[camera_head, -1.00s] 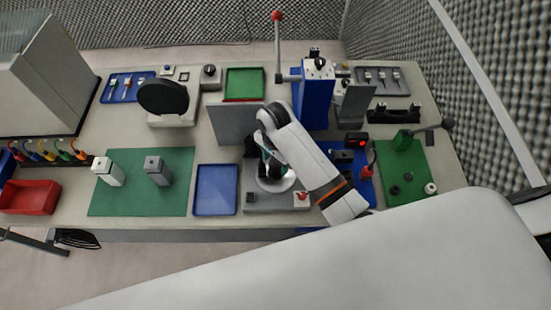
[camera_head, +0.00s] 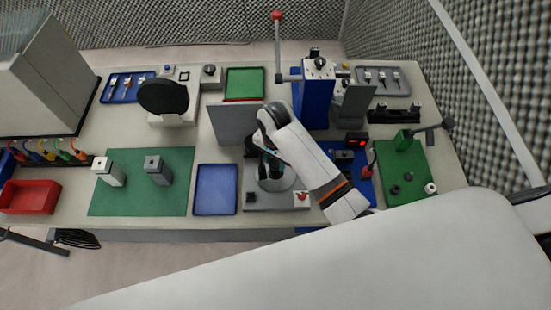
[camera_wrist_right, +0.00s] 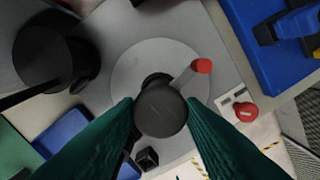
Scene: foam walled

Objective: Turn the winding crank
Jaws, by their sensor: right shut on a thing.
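The winding crank sits on a grey base plate (camera_head: 262,205) near the table's front edge in the head view. In the right wrist view it shows as a pale round disc (camera_wrist_right: 135,72) with a dark round knob (camera_wrist_right: 160,111) in front of it and a short grey arm ending in a red cap (camera_wrist_right: 202,66). My right gripper (camera_head: 270,170) reaches down over the disc. Its teal fingers (camera_wrist_right: 160,116) are shut on the dark knob, one on each side. The fingers and knob hide part of the disc. My left gripper is out of view.
A red button (camera_head: 302,197) is on the base's right corner. A grey upright panel (camera_head: 233,124) stands behind the crank. A blue tray (camera_head: 215,190) lies to its left and a green board (camera_head: 405,170) to its right. A tall blue lever unit (camera_head: 313,100) stands behind.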

